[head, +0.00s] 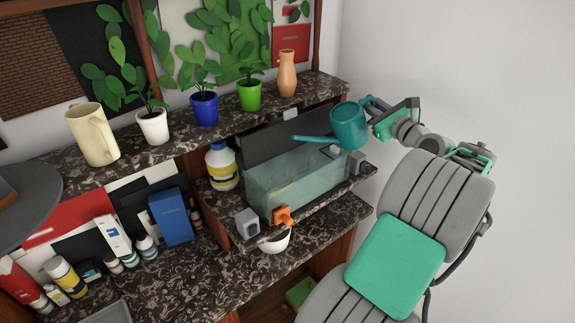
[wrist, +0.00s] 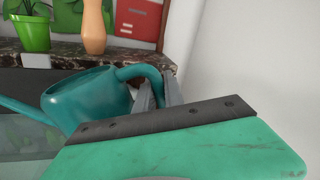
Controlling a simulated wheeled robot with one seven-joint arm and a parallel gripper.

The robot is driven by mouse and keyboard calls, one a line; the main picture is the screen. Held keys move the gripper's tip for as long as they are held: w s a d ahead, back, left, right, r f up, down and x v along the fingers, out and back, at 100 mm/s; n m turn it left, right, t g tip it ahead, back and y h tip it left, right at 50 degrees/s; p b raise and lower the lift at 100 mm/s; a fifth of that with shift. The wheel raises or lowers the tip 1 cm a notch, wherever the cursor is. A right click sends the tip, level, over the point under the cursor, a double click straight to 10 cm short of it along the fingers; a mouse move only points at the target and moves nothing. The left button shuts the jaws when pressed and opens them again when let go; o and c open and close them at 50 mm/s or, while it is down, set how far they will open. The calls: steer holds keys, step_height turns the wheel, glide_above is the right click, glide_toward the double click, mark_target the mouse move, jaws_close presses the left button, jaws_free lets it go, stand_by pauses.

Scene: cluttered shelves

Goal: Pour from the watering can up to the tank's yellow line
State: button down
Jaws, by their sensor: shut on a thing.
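The teal watering can (head: 349,126) is held above the right end of the tank, its long spout pointing left over the tank. It also shows in the wrist view (wrist: 88,100), roughly upright. My gripper (head: 372,108) is shut on the can's handle at the right; its fingers (wrist: 160,97) show at the handle. The glass tank (head: 285,185) stands on the middle shelf and holds some greenish, clear contents. No stream from the spout is visible.
Potted plants in white (head: 152,127), blue (head: 205,108) and green (head: 249,95) pots and an orange vase (head: 287,73) stand on the upper shelf behind. A yellow-labelled bottle (head: 221,166) stands left of the tank. An orange valve (head: 283,215) and white bowl (head: 275,240) are in front.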

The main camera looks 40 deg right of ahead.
steer(key=d+m, duration=0.1)
steer(key=m, duration=0.2)
steer(key=d+m, duration=0.1)
steer(key=shift+s+d+r+m, duration=0.2)
steer(key=shift+d+m, duration=0.1)
steer(key=shift+d, duration=0.05)
stand_by(0.4)
stand_by(0.7)
